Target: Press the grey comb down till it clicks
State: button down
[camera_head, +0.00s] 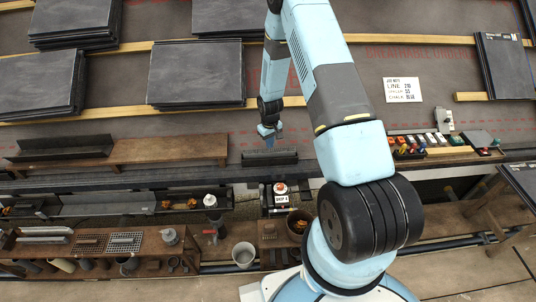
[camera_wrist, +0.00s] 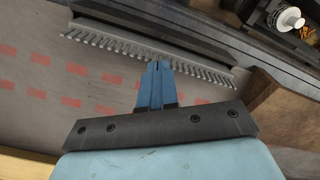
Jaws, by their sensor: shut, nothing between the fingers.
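The grey comb (camera_wrist: 148,50) is a long dark strip with a row of pale teeth along one side. In the wrist view it lies across the upper middle, slightly slanted. In the head view the comb (camera_head: 270,157) lies at the lower edge of the roof. My gripper (camera_wrist: 158,66) has blue fingers held together with nothing between them. Its tips overlap the comb's toothed edge in the wrist view; I cannot tell whether they touch it. In the head view my gripper (camera_head: 268,134) is just above the comb. Whether the comb is fully seated cannot be seen.
Slate stacks (camera_head: 195,75) rest on the battens. A brown board (camera_head: 170,149) lies left of the comb. A white note card (camera_head: 402,90) and a tray of small coloured items (camera_head: 430,142) are to the right. A bench (camera_head: 95,243) with tools and pots stands below the eave.

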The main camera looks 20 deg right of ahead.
jog(key=shift+f, duration=0.35)
dwell(0.3)
jog(key=shift+r, duration=0.1)
dwell(0.3)
notch_tip(320, 180, up, 9)
dwell(1.2)
dwell(0.4)
jog(key=s+r+m+t, duration=0.1)
jog(key=s+r, duration=0.3)
jog(key=r, duration=1.2)
jog(key=s+r+m+t, duration=0.15)
jog(key=s+r, duration=0.25)
jog(key=r, duration=1.2)
jog(key=s+r+t, duration=0.1)
jog(key=s+r, duration=0.4)
jog(key=s, duration=0.4)
jog(key=s+r+m+t, duration=0.1)
jog(key=s+r, duration=0.4)
jog(key=s, duration=0.4)
jog(key=s+r+t, duration=0.1)
jog(key=s+r, duration=0.5)
jog(key=s, duration=0.3)
